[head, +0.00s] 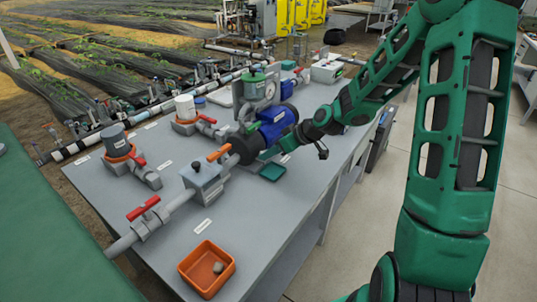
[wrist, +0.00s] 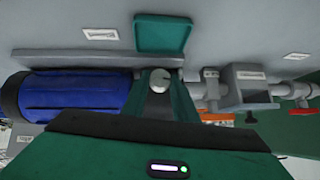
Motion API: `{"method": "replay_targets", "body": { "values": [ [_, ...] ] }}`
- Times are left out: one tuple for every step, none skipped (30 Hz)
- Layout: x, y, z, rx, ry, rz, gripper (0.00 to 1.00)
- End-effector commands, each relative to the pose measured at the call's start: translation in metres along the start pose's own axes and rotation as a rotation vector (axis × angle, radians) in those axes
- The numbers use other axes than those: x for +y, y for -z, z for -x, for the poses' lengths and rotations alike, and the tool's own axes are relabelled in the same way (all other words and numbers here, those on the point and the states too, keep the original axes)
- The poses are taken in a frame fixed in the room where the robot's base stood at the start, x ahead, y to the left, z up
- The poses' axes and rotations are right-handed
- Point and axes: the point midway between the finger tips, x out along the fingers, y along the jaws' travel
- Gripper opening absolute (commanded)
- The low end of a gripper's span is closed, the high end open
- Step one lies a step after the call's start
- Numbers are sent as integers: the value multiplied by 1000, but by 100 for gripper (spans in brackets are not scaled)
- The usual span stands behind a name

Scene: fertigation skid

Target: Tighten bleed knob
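The blue motor also shows in the head view (head: 277,122), partly behind my arm; the knob cannot be made out there. My arm's dark end reaches in over the bench at this pump. A green body with a lit strip fills the bottom of the wrist view.
A small green tray (head: 273,172) lies close to the arm's end. An orange tray (head: 184,270) holding a small grey piece is at the bench's front. Pipework with an orange-handled valve (head: 219,153) and a red-handled valve (head: 143,208) lies left. The bench's right edge is near.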

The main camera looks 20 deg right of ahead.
Motion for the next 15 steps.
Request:
{"method": "replay_targets", "body": {
  "values": [
    [-1,0,0,0,6,0,3],
    [-1,0,0,1,7,-1,3],
    [0,0,0,1,10,-3,4],
    [0,0,0,2,12,-6,3],
    [0,0,1,2,16,-10,3],
    [1,0,1,1,22,-17,3],
    [1,-1,1,0,28,-23,3],
    [2,-1,1,1,35,-30,3],
    [2,-1,1,1,46,-42,3],
    [2,-1,1,1,56,-52,3],
    [3,-1,1,0,67,-64,3],
    [3,-1,1,1,85,-80,3],
    [4,-1,0,0,99,-94,3],
    [4,-1,0,1,114,-110,3],
    [5,-1,0,0,135,-132,3]
  ]
}}
